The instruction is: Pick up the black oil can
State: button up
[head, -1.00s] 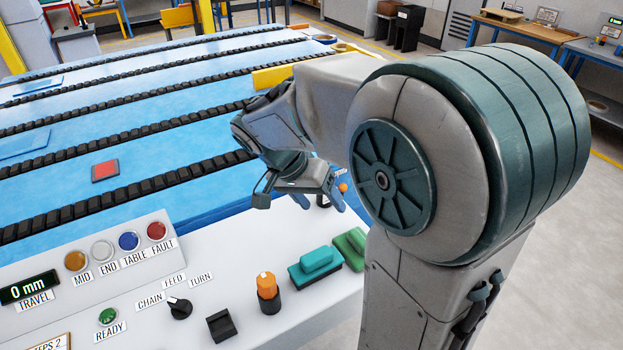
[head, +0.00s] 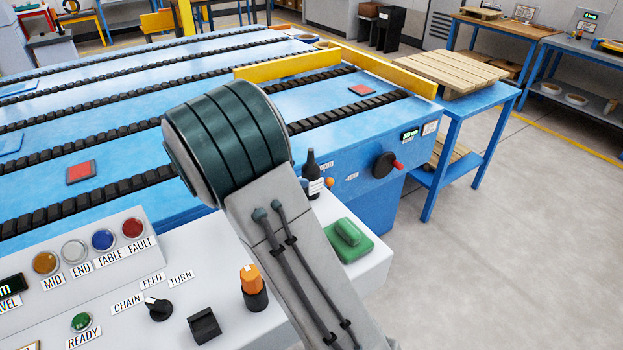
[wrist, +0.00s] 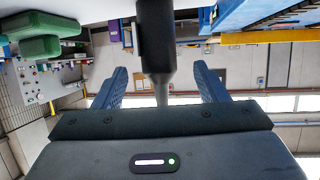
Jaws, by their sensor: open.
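The black oil can (head: 311,170) stands upright on the far end of the white console, just right of my arm in the head view. It has a narrow neck and a pale label. In the wrist view, which is upside down, the can (wrist: 155,45) hangs into the picture with its neck pointing at my palm. My gripper (wrist: 160,70) is open, one blue finger on each side of the can's neck, with a visible gap on both sides. In the head view my gripper is hidden behind my arm.
A green block (head: 347,240) lies on the console near the can. A small orange knob (head: 329,182) shows beside the can. The blue chain table (head: 350,110) with a crank (head: 386,165) stands behind. An orange-topped switch (head: 252,285) stands nearer. Open floor is at right.

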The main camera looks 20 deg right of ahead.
aim_at(317, 176)
jog(key=x, duration=0.7)
jog(key=shift+s+d+f+p, duration=0.1)
jog(key=shift+d+f+p, duration=0.15)
jog(key=shift+f+p, duration=0.15)
jog(key=c, duration=1.3)
